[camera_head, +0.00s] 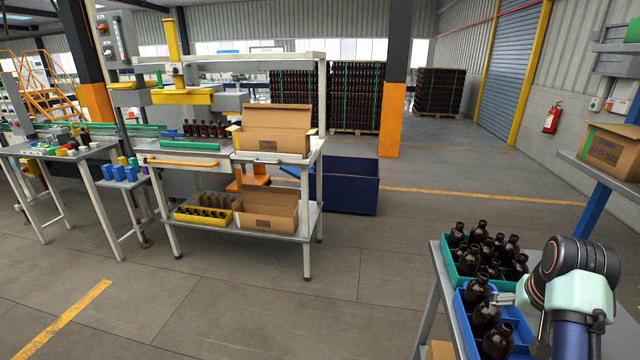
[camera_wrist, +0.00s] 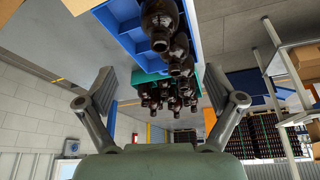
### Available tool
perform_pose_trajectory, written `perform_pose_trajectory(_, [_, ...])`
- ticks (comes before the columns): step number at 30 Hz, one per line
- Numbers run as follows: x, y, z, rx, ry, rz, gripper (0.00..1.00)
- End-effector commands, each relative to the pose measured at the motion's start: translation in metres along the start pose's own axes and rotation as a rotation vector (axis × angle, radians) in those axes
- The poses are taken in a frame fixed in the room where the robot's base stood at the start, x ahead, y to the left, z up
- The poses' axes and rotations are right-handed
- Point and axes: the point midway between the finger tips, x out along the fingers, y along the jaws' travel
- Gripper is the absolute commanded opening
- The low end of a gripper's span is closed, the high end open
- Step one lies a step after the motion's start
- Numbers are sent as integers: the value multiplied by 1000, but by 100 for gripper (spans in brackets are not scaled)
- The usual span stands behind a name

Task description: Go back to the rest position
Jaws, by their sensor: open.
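My gripper (camera_wrist: 165,82) is open, its two fingers spread wide with nothing between them. In the head view my gripper (camera_head: 503,299) is small and partly hidden by my wrist, beside the blue crate at the lower right. The blue crate (camera_head: 463,318) holds a few dark amber bottles (camera_head: 485,317). The green crate (camera_head: 450,262) behind it holds several more amber bottles (camera_head: 488,247). In the wrist view the blue crate (camera_wrist: 124,32) and bottles show at the top, with the green crate (camera_wrist: 143,78) farther off. I cannot tell the exact gap between fingers and nearest bottle.
Both crates stand on a grey table (camera_head: 439,283). A shelf with a cardboard box (camera_head: 612,152) is at the right. Across the open floor, a workbench holds a cardboard box (camera_head: 273,132) and a row of bottles. A dark blue bin (camera_head: 350,187) stands beside it.

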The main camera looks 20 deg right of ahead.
Motion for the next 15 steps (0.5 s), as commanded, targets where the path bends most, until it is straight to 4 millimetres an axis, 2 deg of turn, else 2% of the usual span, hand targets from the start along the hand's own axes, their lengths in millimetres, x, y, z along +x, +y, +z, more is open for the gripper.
perform_pose_trajectory(2, [1, -2, 0, -2, 1, -1, 92])
perform_pose_trajectory(5, [8, -30, 8, -41, 31, -19, 92])
perform_pose_trajectory(8, [19, -94, 33, -129, 105, -64, 92])
perform_pose_trajectory(9, [21, -125, 49, -173, 144, -90, 92])
perform_pose_trajectory(11, [20, -172, 79, -242, 210, -136, 92])
perform_pose_trajectory(12, [16, -201, 102, -286, 253, -169, 92])
perform_pose_trajectory(14, [7, -239, 139, -350, 317, -221, 92])
perform_pose_trajectory(15, [-2, -261, 166, -390, 359, -259, 92])
